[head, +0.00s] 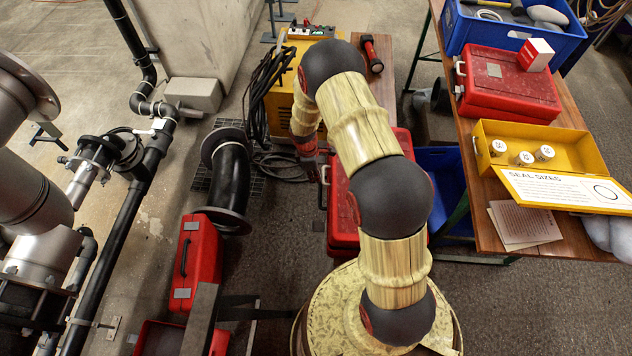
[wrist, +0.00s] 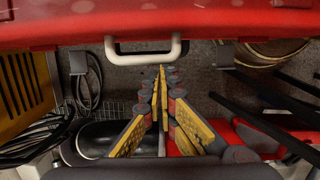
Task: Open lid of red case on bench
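A red case (head: 342,205) sits in the middle of the head view, partly hidden behind my arm. Its pale handle (head: 324,174) faces left. In the wrist view the red case (wrist: 200,20) fills the top, with its white handle (wrist: 145,58) hanging toward me. Its lid looks shut. My gripper (wrist: 160,72) has its fingers drawn together at the tips, with nothing seen between them, right by the handle's lower bar. I cannot tell whether they touch it. In the head view my gripper (head: 311,168) is beside the case's handle side. Another red case (head: 500,84), shut, lies on the right-hand bench (head: 465,165).
A yellow machine (head: 283,105) with black cables stands behind my gripper. A flashlight (head: 371,54) lies beyond the case. A black pipe elbow (head: 230,180) and a red toolbox (head: 197,260) stand at left. A yellow box (head: 550,150) and blue crate (head: 520,35) are on the right bench.

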